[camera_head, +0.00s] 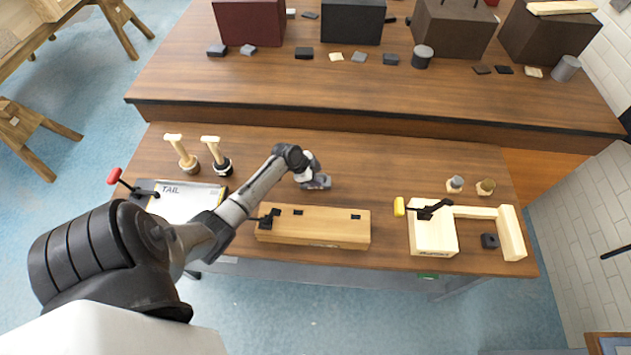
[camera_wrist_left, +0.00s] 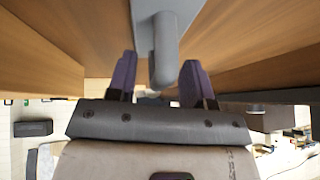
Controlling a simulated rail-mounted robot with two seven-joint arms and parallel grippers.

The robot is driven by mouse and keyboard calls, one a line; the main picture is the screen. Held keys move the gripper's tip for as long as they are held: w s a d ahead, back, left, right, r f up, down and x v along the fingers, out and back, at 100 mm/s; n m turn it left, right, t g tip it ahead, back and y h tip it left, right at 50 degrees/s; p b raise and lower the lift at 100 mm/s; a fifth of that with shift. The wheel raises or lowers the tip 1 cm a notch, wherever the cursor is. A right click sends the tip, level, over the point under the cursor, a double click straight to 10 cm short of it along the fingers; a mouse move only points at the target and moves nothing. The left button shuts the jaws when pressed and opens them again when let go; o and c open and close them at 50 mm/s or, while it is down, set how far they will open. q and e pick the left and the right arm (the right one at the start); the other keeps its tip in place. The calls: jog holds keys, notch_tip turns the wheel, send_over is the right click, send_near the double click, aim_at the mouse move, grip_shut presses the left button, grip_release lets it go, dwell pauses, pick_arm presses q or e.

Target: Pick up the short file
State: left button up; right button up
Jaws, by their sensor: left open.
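My left gripper (camera_head: 318,183) is over the middle of the near workbench, just behind a long wooden block (camera_head: 325,228). In the left wrist view my left gripper (camera_wrist_left: 157,80) has its two dark purple fingers apart. A grey piece with a rounded bar (camera_wrist_left: 164,50) shows between and beyond the fingertips. I cannot tell whether the fingers touch it or whether it is the short file. In the head view two upright tools with pale wooden tops, a left one (camera_head: 180,150) and a right one (camera_head: 214,153), stand at the back left. My right gripper is not in view.
A tray marked TAIL (camera_head: 190,200) with a red-handled clamp (camera_head: 128,183) lies at the left. A wooden frame piece (camera_head: 432,235) with a yellow-handled clamp (camera_head: 412,207) lies at the right. A raised rear shelf (camera_head: 380,85) holds dark boxes. Clear bench lies right of my gripper.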

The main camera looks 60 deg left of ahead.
pick_arm(q)
jog(key=c, duration=0.9)
grip_shut()
jog(key=shift+r, duration=0.1)
jog(key=shift+r, duration=0.1)
jog(key=shift+r, duration=0.2)
notch_tip(320, 180, up, 4)
jog(key=shift+f, duration=0.1)
jog(key=s+d+r+p, duration=0.2)
jog(key=s+d+r, duration=0.4)
jog(key=d, duration=0.3)
jog(key=shift+s+d+r, duration=0.25)
jog(key=shift+d+r, duration=0.05)
jog(key=shift+d, duration=0.1)
